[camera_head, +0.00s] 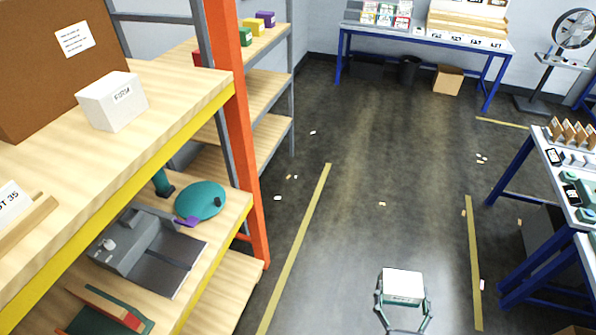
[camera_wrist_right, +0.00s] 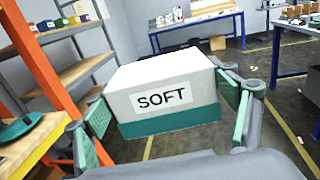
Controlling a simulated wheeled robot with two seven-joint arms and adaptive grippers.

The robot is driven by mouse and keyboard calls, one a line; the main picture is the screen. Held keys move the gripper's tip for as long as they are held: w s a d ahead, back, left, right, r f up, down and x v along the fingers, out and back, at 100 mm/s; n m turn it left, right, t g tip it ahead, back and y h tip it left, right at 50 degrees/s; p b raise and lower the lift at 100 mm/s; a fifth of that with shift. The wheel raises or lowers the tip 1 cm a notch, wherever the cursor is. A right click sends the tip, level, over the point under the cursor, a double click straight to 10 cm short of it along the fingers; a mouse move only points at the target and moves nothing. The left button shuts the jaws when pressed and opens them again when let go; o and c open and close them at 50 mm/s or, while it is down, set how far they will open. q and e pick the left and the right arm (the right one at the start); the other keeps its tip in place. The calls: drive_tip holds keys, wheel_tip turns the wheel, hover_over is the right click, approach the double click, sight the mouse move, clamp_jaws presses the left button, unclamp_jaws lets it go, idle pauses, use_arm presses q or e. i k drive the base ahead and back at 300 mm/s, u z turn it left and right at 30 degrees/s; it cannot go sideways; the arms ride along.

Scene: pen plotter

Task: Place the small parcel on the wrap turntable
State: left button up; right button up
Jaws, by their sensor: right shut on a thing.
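My right gripper (camera_head: 404,296) is at the bottom right of centre in the head view. It is shut on the small parcel (camera_head: 403,284), a white box with a teal lower band. The disc also shows in the wrist view (camera_wrist_right: 30,127). My left gripper is out of view.
An orange rack post (camera_head: 240,130) and upper shelf (camera_head: 185,95) with a white box (camera_head: 113,103) stand near the disc. A grey machine (camera_head: 150,250) sits in front of it. Blue-legged tables (camera_head: 575,190) are at right; the aisle floor is mostly clear.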

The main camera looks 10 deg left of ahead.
sight(197, 199)
drive_tip(key=u, duration=0.3)
drive_tip(key=i, duration=0.85)
drive_tip(key=u, duration=1.2)
drive_tip(key=i, duration=0.5)
drive_tip(key=u, duration=0.55)
